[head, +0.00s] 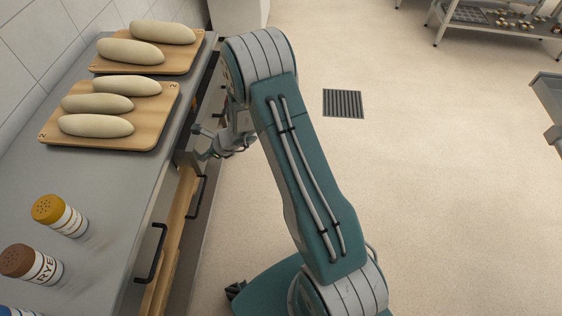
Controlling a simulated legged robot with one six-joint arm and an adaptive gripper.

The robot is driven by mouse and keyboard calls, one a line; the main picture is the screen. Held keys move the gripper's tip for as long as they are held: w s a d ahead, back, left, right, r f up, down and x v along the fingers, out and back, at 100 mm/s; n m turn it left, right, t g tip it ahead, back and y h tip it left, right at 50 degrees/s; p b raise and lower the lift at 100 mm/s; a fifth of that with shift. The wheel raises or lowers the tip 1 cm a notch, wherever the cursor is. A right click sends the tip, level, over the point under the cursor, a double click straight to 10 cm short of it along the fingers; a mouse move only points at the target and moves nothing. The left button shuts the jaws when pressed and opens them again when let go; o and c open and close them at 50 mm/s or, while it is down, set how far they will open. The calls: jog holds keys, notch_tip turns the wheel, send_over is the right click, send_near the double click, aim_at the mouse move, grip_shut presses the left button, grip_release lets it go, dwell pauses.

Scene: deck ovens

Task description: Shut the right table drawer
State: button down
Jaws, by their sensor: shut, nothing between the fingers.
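The grey worktable (107,182) runs along the left of the head view, with black bar handles on its aisle side. A light wooden drawer strip (178,228) shows beyond the table edge, with a black handle (197,197) on its outer side. That drawer appears pulled out; how far is hard to tell. I cannot tell for certain which drawer is the right one. My gripper (200,143) is shut and empty at the table's aisle side, beyond this handle and beside the front board. My arm hides part of the far table front. Contact with the drawer cannot be made out.
Two wooden boards (155,146) (185,67) with pale dough loaves lie on the table. A yellow-capped shaker (62,216) and a brown-capped shaker (33,265) stand nearer. The floor right of my arm is clear around a drain grate (343,104). A rack (490,20) stands at the back right.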

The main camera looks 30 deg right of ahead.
aim_at(183, 157)
jog(key=w+a, duration=0.1)
jog(key=a, duration=0.1)
jog(key=w+a, duration=0.1)
jog(key=a, duration=0.1)
jog(key=w+a, duration=0.1)
jog(key=a, duration=0.1)
jog(key=shift+w+a+f, duration=0.1)
jog(key=shift+w+a, duration=0.05)
jog(key=shift+a, duration=0.15)
jog(key=shift+w, duration=0.4)
jog(key=shift+a, duration=0.2)
jog(key=shift+d, duration=0.15)
